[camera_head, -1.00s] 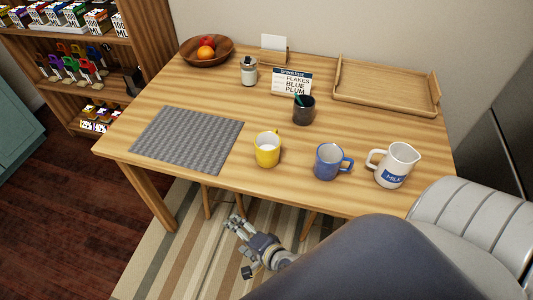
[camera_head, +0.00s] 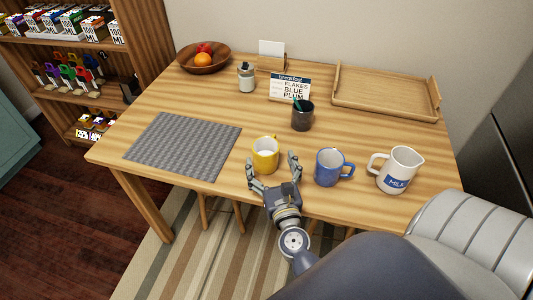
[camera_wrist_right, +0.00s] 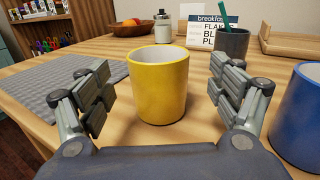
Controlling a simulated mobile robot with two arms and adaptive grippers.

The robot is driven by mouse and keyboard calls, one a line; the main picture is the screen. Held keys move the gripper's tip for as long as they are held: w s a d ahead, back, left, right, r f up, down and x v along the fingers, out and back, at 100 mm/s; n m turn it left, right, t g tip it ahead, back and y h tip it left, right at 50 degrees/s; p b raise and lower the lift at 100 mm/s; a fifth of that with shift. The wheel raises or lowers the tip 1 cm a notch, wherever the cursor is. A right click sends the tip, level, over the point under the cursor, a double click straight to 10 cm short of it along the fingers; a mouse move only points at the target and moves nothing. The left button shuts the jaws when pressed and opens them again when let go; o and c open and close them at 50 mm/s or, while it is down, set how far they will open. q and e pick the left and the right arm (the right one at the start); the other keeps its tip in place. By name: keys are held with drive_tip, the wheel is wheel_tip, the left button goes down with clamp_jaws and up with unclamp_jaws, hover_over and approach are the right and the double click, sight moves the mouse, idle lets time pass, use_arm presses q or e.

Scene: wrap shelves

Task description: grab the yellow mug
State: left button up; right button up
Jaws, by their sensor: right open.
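The yellow mug (camera_head: 265,156) stands upright on the wooden table near its front edge, with its handle towards the back in the head view. My right gripper (camera_head: 272,168) is open at the table's front edge, just in front of the mug. In the right wrist view the yellow mug (camera_wrist_right: 158,86) stands between and a little beyond the open fingers of the right gripper (camera_wrist_right: 165,95); I see a gap on both sides. The mug's handle is hidden there. My left gripper is not in view.
A blue mug (camera_head: 329,168) stands close to the right of the right gripper, with a white milk jug (camera_head: 398,171) beyond it. A grey placemat (camera_head: 184,146) lies to the left. A dark cup (camera_head: 302,117) stands behind. A wooden tray (camera_head: 388,108) is at the back right.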

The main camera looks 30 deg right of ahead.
sight(263, 139)
drive_tip(key=shift+p+x, duration=0.85)
drive_tip(key=shift+x, duration=2.3)
drive_tip(key=shift+a, duration=0.1)
drive_tip(key=c, duration=1.4)
drive_tip(key=shift+r, duration=0.1)
drive_tip(key=shift+c, duration=0.2)
drive_tip(key=shift+r, duration=0.2)
